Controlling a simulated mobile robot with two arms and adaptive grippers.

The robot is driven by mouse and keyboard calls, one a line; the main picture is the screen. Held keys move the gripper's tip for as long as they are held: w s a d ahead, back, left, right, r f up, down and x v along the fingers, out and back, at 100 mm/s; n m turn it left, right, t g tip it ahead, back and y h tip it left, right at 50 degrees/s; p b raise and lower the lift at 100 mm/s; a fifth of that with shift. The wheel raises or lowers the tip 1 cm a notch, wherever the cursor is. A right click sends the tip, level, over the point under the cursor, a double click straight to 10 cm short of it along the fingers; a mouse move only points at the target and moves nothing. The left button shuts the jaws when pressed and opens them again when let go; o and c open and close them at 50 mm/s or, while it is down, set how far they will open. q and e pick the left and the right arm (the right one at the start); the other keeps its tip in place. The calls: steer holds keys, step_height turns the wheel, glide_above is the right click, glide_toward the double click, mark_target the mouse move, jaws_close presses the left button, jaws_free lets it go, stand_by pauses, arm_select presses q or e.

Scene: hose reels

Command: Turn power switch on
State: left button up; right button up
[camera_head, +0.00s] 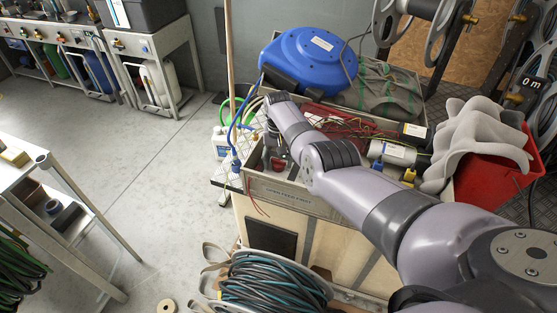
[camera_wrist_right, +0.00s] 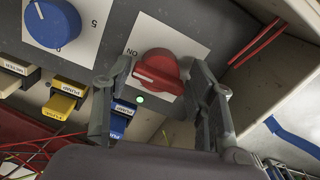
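The power switch is a red rotary knob (camera_wrist_right: 160,70) on a white plate marked ON, on a dark panel in the right wrist view. A small green light (camera_wrist_right: 140,99) glows just below it. My right gripper (camera_wrist_right: 158,80) has its two fingers spread, one on each side of the knob, with the tips close to its edges; contact is not clear. In the head view my right gripper (camera_head: 274,150) reaches down into a wooden crate (camera_head: 290,193), over a small red part. My left gripper is not in view.
Beside the switch are a blue dial (camera_wrist_right: 52,22) and yellow and blue labelled push-buttons (camera_wrist_right: 60,104). A blue hose reel (camera_head: 308,62) and a red bin (camera_head: 480,170) stand around the crate. Loose thin wires (camera_head: 345,125) lie inside it. Open floor (camera_head: 150,170) is at left.

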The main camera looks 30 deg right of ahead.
mark_target(278, 160)
stand_by(0.3)
step_height(278, 160, up, 12)
stand_by(0.6)
steer(key=shift+f, duration=0.1)
stand_by(0.3)
